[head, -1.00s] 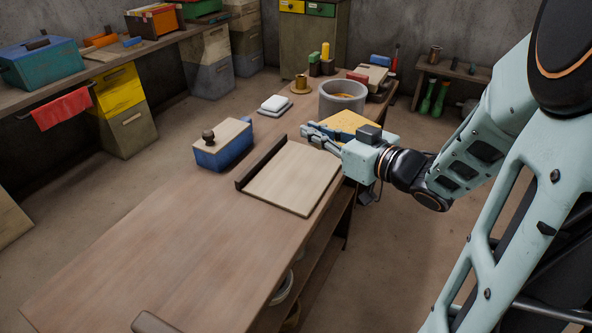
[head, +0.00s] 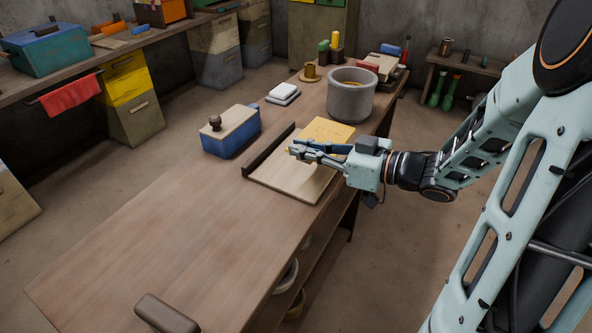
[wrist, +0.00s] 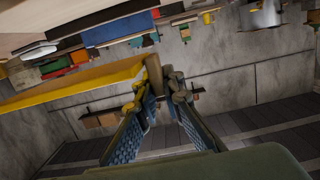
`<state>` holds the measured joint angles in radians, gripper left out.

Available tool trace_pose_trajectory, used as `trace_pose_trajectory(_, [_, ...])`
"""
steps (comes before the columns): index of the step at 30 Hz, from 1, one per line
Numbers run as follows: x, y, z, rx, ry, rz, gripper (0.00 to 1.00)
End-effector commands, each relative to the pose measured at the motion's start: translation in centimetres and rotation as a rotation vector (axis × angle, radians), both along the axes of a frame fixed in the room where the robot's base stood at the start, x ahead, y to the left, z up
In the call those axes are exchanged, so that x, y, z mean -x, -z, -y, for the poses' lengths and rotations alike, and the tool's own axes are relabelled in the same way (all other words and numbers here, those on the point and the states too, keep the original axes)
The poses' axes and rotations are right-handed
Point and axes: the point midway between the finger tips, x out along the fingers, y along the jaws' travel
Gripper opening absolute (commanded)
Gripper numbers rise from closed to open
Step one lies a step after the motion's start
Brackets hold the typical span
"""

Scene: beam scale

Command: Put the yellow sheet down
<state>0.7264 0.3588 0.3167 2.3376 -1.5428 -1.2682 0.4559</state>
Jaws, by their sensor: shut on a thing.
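The yellow sheet (head: 327,130) is flat and speckled. In the head view it is at the far end of a pale wooden board (head: 283,183) with a dark raised strip along its left side. My gripper (head: 298,152) is shut on the near edge of the sheet, over the board. In the wrist view the sheet (wrist: 70,87) runs off to the left from the fingertips (wrist: 160,85), seen nearly edge-on. The fingers hide part of the sheet's near edge. I cannot tell whether its underside touches the board.
A grey pot (head: 350,97) stands just behind the sheet. A blue box with a wooden lid (head: 231,132) stands left of the board.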

Motion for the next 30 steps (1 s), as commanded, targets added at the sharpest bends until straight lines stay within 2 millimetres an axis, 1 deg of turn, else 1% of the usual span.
trace_pose_trajectory(1, [-0.7,1.5,-0.3,-0.004,-0.002,-0.003,0.00])
trace_pose_trajectory(3, [-1.7,2.7,-0.6,-0.004,-0.002,-0.003,0.00])
trace_pose_trajectory(7, [-3.1,4.3,-1.0,-0.002,-0.002,-0.001,0.00])
trace_pose_trajectory(14, [-4.1,5.3,-1.2,-0.001,0.000,0.001,0.00])
trace_pose_trajectory(17, [-4.7,6.5,-1.5,-0.002,-0.001,-0.001,0.00])
trace_pose_trajectory(18, [-4.6,7.3,-1.4,-0.002,0.001,-0.003,0.00])
trace_pose_trajectory(21, [-4.6,8.8,-1.4,-0.003,-0.001,-0.002,0.00])
trace_pose_trajectory(23, [-4.6,9.0,-1.4,-0.001,0.000,0.000,0.00])
trace_pose_trajectory(30, [-4.6,8.9,-1.4,0.000,0.000,0.001,0.00])
